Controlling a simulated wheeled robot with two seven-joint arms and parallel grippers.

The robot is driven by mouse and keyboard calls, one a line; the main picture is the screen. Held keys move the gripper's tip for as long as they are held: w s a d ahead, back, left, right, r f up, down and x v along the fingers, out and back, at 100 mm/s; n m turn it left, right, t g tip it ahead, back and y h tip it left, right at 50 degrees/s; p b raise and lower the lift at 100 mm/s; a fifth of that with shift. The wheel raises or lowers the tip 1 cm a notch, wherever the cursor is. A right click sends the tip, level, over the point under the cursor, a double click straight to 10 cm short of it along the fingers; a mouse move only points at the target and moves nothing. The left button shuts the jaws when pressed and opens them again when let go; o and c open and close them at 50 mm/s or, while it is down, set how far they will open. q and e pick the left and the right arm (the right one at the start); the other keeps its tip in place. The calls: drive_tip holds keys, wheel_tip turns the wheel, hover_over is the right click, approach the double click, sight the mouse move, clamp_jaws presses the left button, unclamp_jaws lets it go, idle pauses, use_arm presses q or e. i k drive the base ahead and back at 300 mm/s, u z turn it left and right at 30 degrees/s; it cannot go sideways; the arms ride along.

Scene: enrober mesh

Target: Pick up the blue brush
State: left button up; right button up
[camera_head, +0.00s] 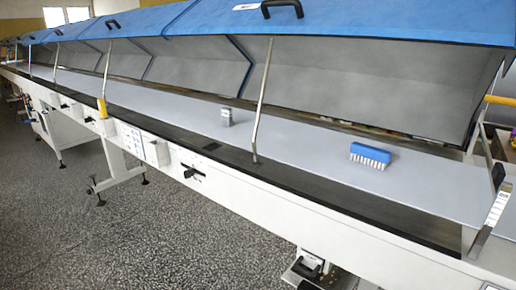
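The blue brush (370,153) lies on the long light grey belt (310,148) of the machine, right of the middle of the picture. Its blue back faces up and its pale bristles show along the front side. Nothing touches it from above, and it is in full view. Neither of my grippers can be made out in the head view.
Raised blue covers (370,22) hang over the belt. A thin metal strut (262,100) stands left of the brush, another bracket (487,222) at the right. A small grey block (226,117) sits farther along the belt. The white front rail (300,222) edges the machine.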

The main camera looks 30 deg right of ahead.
sight(369, 155)
drive_tip(key=u, duration=1.05)
drive_tip(key=k, duration=0.9)
drive_tip(key=z, duration=1.15)
